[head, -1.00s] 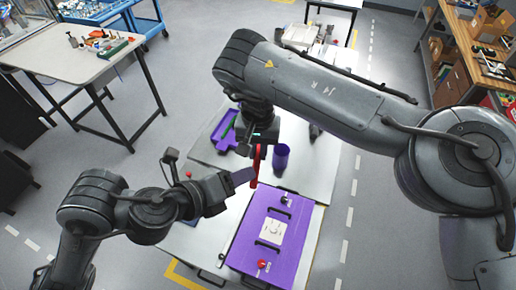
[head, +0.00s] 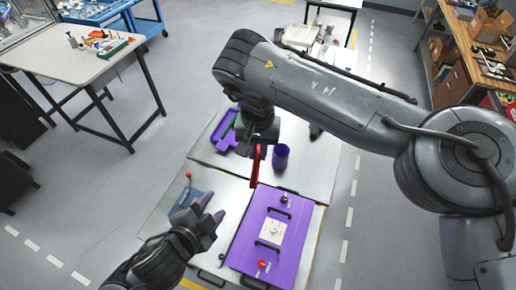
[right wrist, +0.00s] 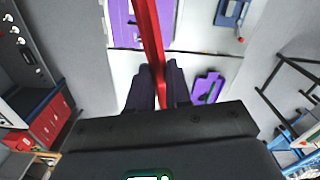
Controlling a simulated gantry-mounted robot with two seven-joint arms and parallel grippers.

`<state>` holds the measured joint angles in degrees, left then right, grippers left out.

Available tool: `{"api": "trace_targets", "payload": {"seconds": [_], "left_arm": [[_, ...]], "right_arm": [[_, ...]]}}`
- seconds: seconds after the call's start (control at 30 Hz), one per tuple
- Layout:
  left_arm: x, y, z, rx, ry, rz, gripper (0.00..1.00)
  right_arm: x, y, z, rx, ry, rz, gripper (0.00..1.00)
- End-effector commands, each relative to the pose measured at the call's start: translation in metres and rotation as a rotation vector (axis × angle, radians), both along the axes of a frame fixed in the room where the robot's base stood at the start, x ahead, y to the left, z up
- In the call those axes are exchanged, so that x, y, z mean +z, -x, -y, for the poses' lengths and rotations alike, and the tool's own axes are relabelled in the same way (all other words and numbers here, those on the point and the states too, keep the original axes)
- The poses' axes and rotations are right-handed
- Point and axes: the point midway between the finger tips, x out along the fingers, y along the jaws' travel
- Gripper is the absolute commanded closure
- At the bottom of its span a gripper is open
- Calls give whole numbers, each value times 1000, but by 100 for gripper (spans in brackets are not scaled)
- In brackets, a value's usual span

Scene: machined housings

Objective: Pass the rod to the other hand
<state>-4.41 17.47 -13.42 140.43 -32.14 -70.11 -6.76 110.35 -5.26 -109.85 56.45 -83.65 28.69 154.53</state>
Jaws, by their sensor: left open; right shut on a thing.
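The red rod (head: 255,167) hangs upright below my right gripper (head: 258,146), which is shut on it. In the right wrist view the red rod (right wrist: 148,35) runs between the dark fingers of the right gripper (right wrist: 157,72) and on past them. My left gripper (head: 212,207) is open and empty. It is at the lower left of the rod, apart from it, over the table near the purple panel.
A purple panel (head: 250,235) with black handles and a red knob lies on the pale table (head: 308,180). A purple cup (head: 281,157) and a purple tray (head: 221,139) stand further back. A blue-grey fixture with a red-tipped lever (head: 188,178) is beside my left gripper.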

Motion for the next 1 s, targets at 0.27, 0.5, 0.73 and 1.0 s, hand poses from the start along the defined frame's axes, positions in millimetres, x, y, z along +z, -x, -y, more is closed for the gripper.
{"api": "trace_targets", "payload": {"seconds": [0.27,0.5,0.73,1.0], "left_arm": [[-100,75,-61,493,237,-442,52],[-143,131,-86,744,319,-659,52],[-156,155,-94,837,345,-738,52],[-157,157,-94,846,347,-744,52]], "right_arm": [[0,0,0,0,0,0,100],[0,0,0,0,0,0,100],[0,0,0,0,0,0,100],[0,0,0,0,0,0,100]]}}
